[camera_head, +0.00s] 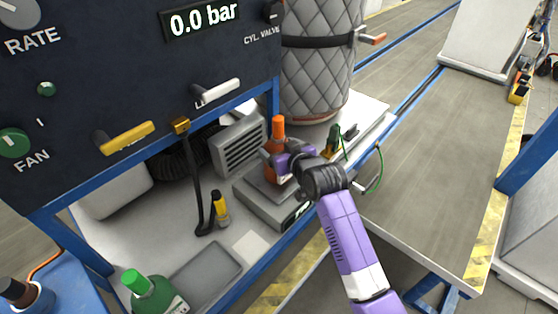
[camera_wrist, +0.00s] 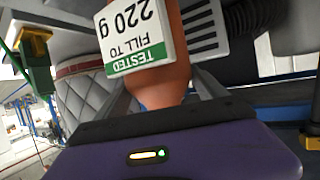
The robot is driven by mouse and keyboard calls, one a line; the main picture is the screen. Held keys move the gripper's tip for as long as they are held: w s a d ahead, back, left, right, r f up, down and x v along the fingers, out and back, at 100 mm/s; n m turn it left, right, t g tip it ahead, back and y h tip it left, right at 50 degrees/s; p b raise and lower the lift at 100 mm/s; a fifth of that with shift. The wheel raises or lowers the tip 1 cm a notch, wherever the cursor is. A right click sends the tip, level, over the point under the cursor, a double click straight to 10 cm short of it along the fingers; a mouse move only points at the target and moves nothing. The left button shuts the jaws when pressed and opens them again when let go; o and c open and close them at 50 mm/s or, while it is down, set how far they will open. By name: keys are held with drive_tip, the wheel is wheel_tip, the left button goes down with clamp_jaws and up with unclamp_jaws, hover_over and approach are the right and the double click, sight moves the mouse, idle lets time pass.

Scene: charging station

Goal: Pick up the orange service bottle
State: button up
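The orange service bottle (camera_head: 277,131) stands upright over the grey scale (camera_head: 259,204) on the bench shelf. Whether its base touches the scale plate is hard to see. My gripper (camera_head: 277,165) is at the bottle from the right, with its fingers at the bottle's body. In the wrist view, the bottle (camera_wrist: 163,88) appears upside down between the two dark fingers, and its white label reads "TESTED FILL TO 220 g". I cannot tell whether the fingers press on it or stand slightly apart.
A grey vented box (camera_head: 238,146) stands close behind the bottle. A quilted cylinder (camera_head: 318,60) rises behind, with a green clamp and cable (camera_head: 333,140) to the right. A green bottle (camera_head: 152,294) and a grey tray (camera_head: 205,274) lie front left. The control panel (camera_head: 130,70) overhangs the shelf.

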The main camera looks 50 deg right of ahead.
drive_tip(key=shift+r, duration=0.1)
drive_tip(key=c, duration=1.3)
